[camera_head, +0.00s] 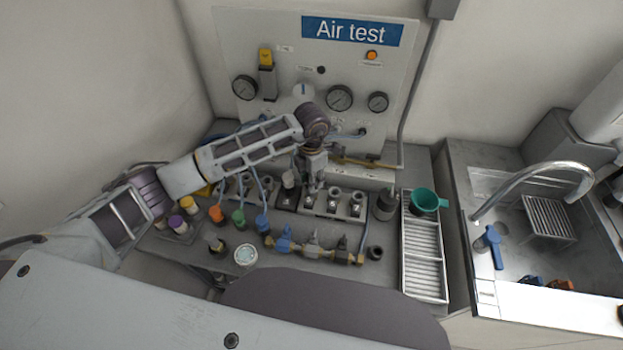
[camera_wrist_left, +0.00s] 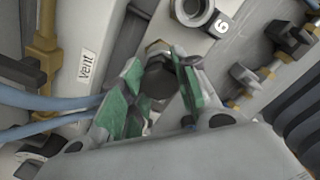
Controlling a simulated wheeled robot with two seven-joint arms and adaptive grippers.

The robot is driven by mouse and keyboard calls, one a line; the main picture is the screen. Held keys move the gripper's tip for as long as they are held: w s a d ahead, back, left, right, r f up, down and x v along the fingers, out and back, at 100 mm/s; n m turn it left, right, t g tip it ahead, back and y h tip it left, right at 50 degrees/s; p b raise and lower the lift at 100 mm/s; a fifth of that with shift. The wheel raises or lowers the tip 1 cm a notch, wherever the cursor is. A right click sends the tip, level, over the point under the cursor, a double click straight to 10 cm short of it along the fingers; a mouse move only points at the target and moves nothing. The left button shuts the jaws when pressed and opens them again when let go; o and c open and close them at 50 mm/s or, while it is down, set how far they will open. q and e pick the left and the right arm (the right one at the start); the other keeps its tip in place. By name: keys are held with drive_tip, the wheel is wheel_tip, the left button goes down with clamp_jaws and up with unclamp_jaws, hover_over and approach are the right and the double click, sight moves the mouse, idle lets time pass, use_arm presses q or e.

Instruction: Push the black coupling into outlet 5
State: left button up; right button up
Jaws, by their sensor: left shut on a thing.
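My left gripper (camera_head: 312,188) reaches down over the manifold block (camera_head: 333,206) with its row of numbered outlets. In the left wrist view the green-padded fingers of my left gripper (camera_wrist_left: 152,92) are shut on the black coupling (camera_wrist_left: 156,82). A metal hex fitting (camera_wrist_left: 157,46) shows just beyond the coupling, but I cannot tell whether the two touch. Outlet 6 (camera_wrist_left: 192,10) is open and empty beside it, with its number plate. Outlet 5 is not clearly visible behind the gripper and coupling. My right gripper is not in view.
Coloured couplings on hoses, among them orange (camera_head: 216,213) and blue (camera_head: 262,223), stand left of the gripper. A brass valve assembly (camera_head: 314,246) lies in front. A green funnel (camera_head: 424,200) and a rack (camera_head: 423,262) are to the right. The gauge panel (camera_head: 290,60) rises behind.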

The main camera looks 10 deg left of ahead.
use_arm(q)
drive_tip(key=shift+f, duration=0.2)
drive_tip(key=o, duration=1.1)
drive_tip(key=shift+r, duration=6)
